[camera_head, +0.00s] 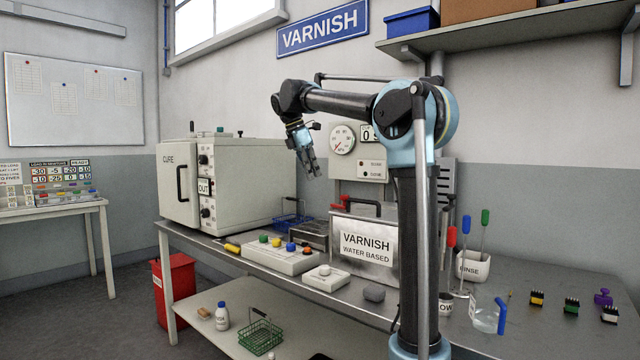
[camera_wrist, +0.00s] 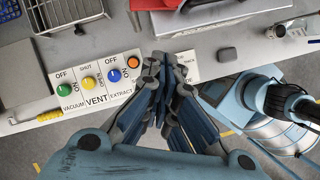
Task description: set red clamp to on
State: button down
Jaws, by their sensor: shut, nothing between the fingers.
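My gripper (camera_head: 313,170) is shut and empty, pointing down in the air above the bench. In the wrist view its closed fingers (camera_wrist: 169,92) cover the right end of the switch panel. A red clamp-like handle (camera_head: 362,204) with a dark part beside it shows at the top of the metal varnish tank (camera_head: 345,222) in the head view. My gripper is apart from it.
A switch panel (camera_head: 277,258) with green, yellow, blue and orange controls lies on the bench. The cure oven (camera_head: 237,185) stands at left. A white button box (camera_head: 325,278) and grey block (camera_head: 374,293) lie in front of the tank. A gauge panel (camera_head: 357,155) stands behind it.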

jog(key=w+d+f, duration=0.1)
jog(key=d+f, duration=0.1)
jog(key=w+d+f, duration=0.1)
jog(key=d+f, duration=0.1)
jog(key=f, duration=0.1)
jog(key=d+f, duration=0.2)
jog(key=f, duration=0.1)
jog(key=shift+w+d+f, duration=0.1)
jog(key=shift+w+d, duration=0.3)
jog(key=shift+d+n, duration=0.4)
jog(key=shift+n, duration=0.1)
jog(key=shift+d, duration=0.45)
jog(key=shift+a, duration=0.1)
